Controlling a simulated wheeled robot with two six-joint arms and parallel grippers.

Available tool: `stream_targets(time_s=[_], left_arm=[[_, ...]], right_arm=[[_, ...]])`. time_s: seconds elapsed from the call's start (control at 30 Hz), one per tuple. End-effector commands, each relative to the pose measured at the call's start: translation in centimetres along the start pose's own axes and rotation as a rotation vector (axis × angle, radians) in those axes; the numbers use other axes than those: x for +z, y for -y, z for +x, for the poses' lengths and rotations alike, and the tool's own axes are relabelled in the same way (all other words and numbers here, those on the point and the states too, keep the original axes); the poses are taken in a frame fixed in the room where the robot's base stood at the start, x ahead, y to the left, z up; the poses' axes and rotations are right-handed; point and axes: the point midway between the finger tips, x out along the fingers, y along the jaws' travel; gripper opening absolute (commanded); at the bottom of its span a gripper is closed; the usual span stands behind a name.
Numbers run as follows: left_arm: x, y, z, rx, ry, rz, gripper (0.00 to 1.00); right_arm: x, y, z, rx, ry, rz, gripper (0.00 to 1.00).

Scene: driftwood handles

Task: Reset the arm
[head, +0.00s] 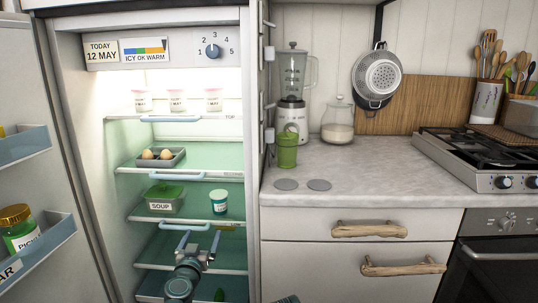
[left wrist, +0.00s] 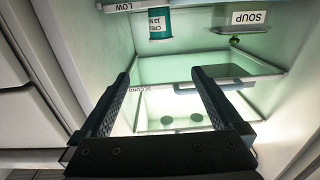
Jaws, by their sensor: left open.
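My left arm reaches into the open fridge in the head view. My left gripper (head: 200,238) is in front of the lower shelves, below the soup box and the small tub. Its two fingers are apart with nothing between them. In the left wrist view, the gripper (left wrist: 160,78) is also open and empty, its dark fingers pointing into the fridge. That view shows the labels upside down.
An egg tray (head: 160,158) and several yogurt pots (head: 177,100) sit higher. The fridge door (head: 30,150) is open at left. Drawers with driftwood handles (head: 369,229) are at right.

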Motion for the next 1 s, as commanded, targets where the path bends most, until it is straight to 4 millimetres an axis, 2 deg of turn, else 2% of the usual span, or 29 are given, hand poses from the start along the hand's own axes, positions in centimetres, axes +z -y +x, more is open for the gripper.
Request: stream_targets(time_s=[0.17, 0.27, 0.37, 0.47, 0.53, 0.6, 0.73, 0.9, 0.97, 1.0], left_arm=[[1.2, -3.3, -0.2, 0.136, 0.055, 0.0, 1.0], [2.6, -5.6, -0.7, 0.227, 0.12, -0.002, 1.0], [4.8, -7.9, -1.7, 0.324, 0.223, -0.004, 1.0], [8.1, -10.1, -3.5, 0.415, 0.392, -0.007, 1.0], [11.3, -10.9, -5.6, 0.455, 0.564, -0.009, 1.0], [14.5, -10.9, -8.0, 0.453, 0.755, -0.013, 1.0], [18.8, -9.1, -12.6, 0.356, 1.066, -0.015, 1.0], [21.5, -5.3, -17.9, 0.116, 1.376, -0.016, 1.0], [21.9, -3.8, -19.8, 0.01, 1.463, -0.015, 1.0], [21.9, -3.7, -20.7, -0.029, 1.5, -0.003, 1.0]], right_arm=[[0.0, 0.0, 0.0, 0.0, 0.0, 0.0, 0.64], [0.0, 0.0, 0.0, 0.0, 0.0, 0.0, 0.64], [0.0, 0.0, 0.0, 0.0, 0.0, 0.0, 0.64], [0.0, 0.0, 0.0, 0.0, 0.0, 0.0, 0.64], [0.0, 0.0, 0.0, 0.0, 0.0, 0.0, 0.64], [0.0, 0.0, 0.0, 0.0, 0.0, 0.0, 0.64], [0.0, 0.0, 0.0, 0.0, 0.0, 0.0, 0.64], [0.0, 0.0, 0.0, 0.0, 0.0, 0.0, 0.64], [0.0, 0.0, 0.0, 0.0, 0.0, 0.0, 0.64], [0.0, 0.0, 0.0, 0.0, 0.0, 0.0, 0.64]])
